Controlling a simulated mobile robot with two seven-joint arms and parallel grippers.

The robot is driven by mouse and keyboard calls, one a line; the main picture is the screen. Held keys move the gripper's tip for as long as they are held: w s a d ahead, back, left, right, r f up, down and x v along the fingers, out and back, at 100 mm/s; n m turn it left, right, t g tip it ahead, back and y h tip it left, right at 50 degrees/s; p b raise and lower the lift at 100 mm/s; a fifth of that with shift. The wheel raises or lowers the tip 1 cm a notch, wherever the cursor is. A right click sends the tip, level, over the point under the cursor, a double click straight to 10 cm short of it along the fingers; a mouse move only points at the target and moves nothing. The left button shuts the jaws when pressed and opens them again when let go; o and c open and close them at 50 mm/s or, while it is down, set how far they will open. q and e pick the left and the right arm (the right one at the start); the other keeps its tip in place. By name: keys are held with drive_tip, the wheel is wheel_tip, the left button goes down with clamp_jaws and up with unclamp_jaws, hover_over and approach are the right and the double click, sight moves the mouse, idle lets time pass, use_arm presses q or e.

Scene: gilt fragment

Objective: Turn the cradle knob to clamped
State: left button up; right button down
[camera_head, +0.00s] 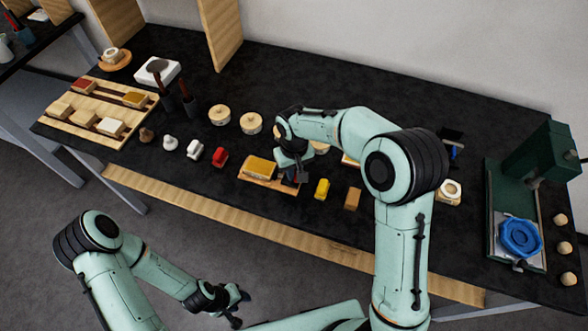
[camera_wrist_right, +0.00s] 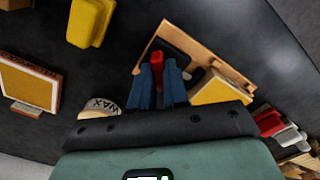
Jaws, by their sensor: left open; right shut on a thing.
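The cradle (camera_head: 262,185) is a wooden board on the dark bench with a yellow-topped block (camera_head: 260,166) lying on it. In the right wrist view the cradle (camera_wrist_right: 204,47) also carries a black part beside the red knob (camera_wrist_right: 156,59). My right gripper (camera_head: 297,178) is over the right end of the cradle; in its wrist view its blue fingers (camera_wrist_right: 159,80) are shut on the red knob. The arm and fingers hide much of the knob, and I cannot read its setting. My left gripper (camera_head: 238,296) is open and empty, low in front of the bench.
A yellow block (camera_head: 322,189) and a brown block (camera_head: 352,199) stand right of the cradle. A red item (camera_head: 220,157) is to its left, with round tins (camera_head: 251,123) behind. A green press (camera_head: 540,155) and blue dish (camera_head: 520,238) are at far right. A wooden rack (camera_head: 96,112) is at left.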

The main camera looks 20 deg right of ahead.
drive_tip(key=n, duration=0.4)
drive_tip(key=shift+r+n, duration=0.1)
drive_tip(key=shift+n, duration=0.2)
use_arm(q)
drive_tip(key=shift+w+r+p, duration=0.6)
drive_tip(key=shift+w+r, duration=0.25)
drive_tip(key=shift+w, duration=0.15)
use_arm(e)
drive_tip(key=shift+n, duration=2.3)
drive_tip(key=c, duration=1.1)
unclamp_jaws()
use_arm(q)
drive_tip(key=shift+w+r, duration=0.25)
drive_tip(key=shift+w, duration=0.05)
use_arm(e)
wheel_tip(320, 180, up, 13)
drive_tip(key=shift+r, duration=0.15)
